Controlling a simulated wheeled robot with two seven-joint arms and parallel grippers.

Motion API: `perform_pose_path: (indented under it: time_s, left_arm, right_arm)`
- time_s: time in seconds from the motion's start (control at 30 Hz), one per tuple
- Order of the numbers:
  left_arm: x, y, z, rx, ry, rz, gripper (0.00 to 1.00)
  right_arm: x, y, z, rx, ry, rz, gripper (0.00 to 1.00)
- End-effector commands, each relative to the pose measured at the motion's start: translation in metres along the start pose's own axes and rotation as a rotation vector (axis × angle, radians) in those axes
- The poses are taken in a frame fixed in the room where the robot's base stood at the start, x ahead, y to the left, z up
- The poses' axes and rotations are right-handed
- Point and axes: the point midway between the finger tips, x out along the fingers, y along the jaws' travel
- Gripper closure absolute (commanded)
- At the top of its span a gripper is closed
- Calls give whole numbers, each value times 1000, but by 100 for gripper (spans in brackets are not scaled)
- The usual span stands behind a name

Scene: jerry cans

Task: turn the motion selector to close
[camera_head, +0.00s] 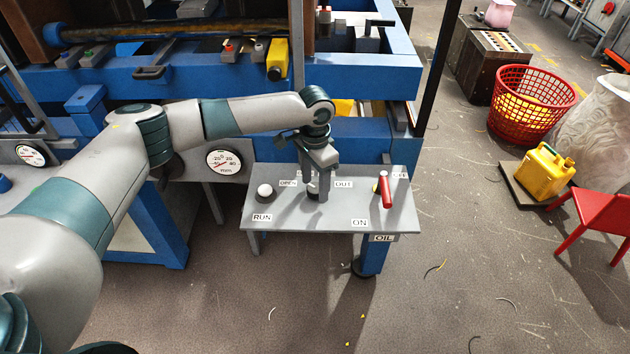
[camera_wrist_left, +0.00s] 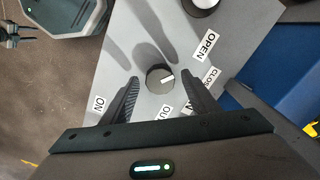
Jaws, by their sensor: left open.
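The motion selector is a round black knob (camera_wrist_left: 160,77) with a white pointer mark, on the grey control panel (camera_wrist_left: 130,50). In the left wrist view the mark points roughly right, toward the side with the OPEN label (camera_wrist_left: 206,45) and the partly hidden CLOSE label (camera_wrist_left: 210,75). My left gripper (camera_head: 318,190) points down over the middle of the panel (camera_head: 300,219). In the left wrist view its fingers (camera_wrist_left: 160,75) are open, one on each side of the knob, with visible gaps. Contact cannot be told.
A white RUN knob (camera_head: 265,190) stands left of my gripper, and a red lever (camera_head: 386,189) stands right of it. The blue machine frame (camera_head: 200,76) rises behind. A yellow jerry can (camera_head: 544,172), red basket (camera_head: 527,104) and red chair (camera_head: 603,214) are at right.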

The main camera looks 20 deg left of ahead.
Motion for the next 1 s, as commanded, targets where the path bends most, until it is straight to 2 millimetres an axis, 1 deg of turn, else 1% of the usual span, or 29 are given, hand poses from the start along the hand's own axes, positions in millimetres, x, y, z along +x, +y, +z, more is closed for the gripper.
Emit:
perform_pose_path:
  time_s: [0.33, 0.37, 0.4, 0.47, 0.5, 0.77, 1.0]
  left_arm:
    - [2, 0, 0, 0, 0, 0, 46]
    - [2, 0, 0, 0, 0, 0, 53]
    - [2, 0, 0, 0, 0, 0, 62]
    - [2, 0, 0, 0, 0, 0, 77]
    - [2, 0, 0, 0, 0, 0, 86]
    - [2, 0, 0, 10, 0, 0, 87]
    - [0, 0, 0, 82, 0, 1, 87]
  right_arm:
    - [0, 0, 0, 0, 0, 0, 63]
    - [0, 0, 0, 0, 0, 0, 63]
    - [0, 0, 0, 0, 0, 0, 63]
    - [0, 0, 0, 0, 0, 0, 63]
    - [0, 0, 0, 0, 0, 0, 63]
    - [-2, 0, -1, 0, 1, 0, 63]
    - [-9, 0, -1, 0, 1, 0, 63]
